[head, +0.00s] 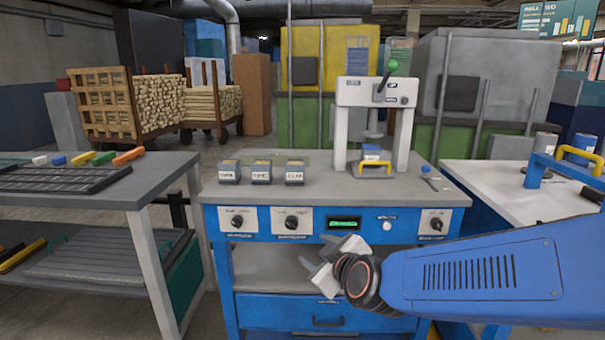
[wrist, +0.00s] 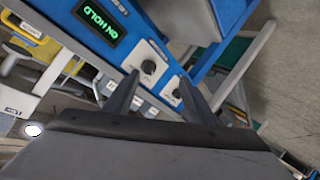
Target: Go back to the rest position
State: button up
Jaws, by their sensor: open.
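My gripper (head: 322,272) is in front of the blue workstation, just below its control panel, at the end of my blue arm reaching in from the right. In the wrist view my gripper (wrist: 158,95) shows two dark fingers spread apart with nothing between them. The blue workstation (head: 265,222) carries knobs and a green-lit display (head: 344,223). In the wrist view the display (wrist: 100,21) appears upside down and reads ON HOLD. No held object shows.
On the workstation top stand small labelled blocks (head: 261,172) and a white press (head: 376,92) with a green-knobbed lever and a yellow handle (head: 375,167). A grey table (head: 150,185) stands left, a pale table (head: 490,195) right. Carts of turned wood (head: 150,103) stand behind.

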jog(key=s+d+f+m+g+h, duration=0.2)
jog(key=s+d+m+g, duration=0.2)
jog(key=s+d, duration=0.8)
jog(key=s+d+f+m+g+h, duration=0.2)
jog(key=s+d+m, duration=0.5)
jog(key=s+d, duration=0.5)
jog(key=shift+d+f+g+h, duration=0.15)
jog(key=shift+d+g+h, duration=0.35)
jog(key=shift+d+g, duration=0.35)
jog(key=shift+a, duration=0.1)
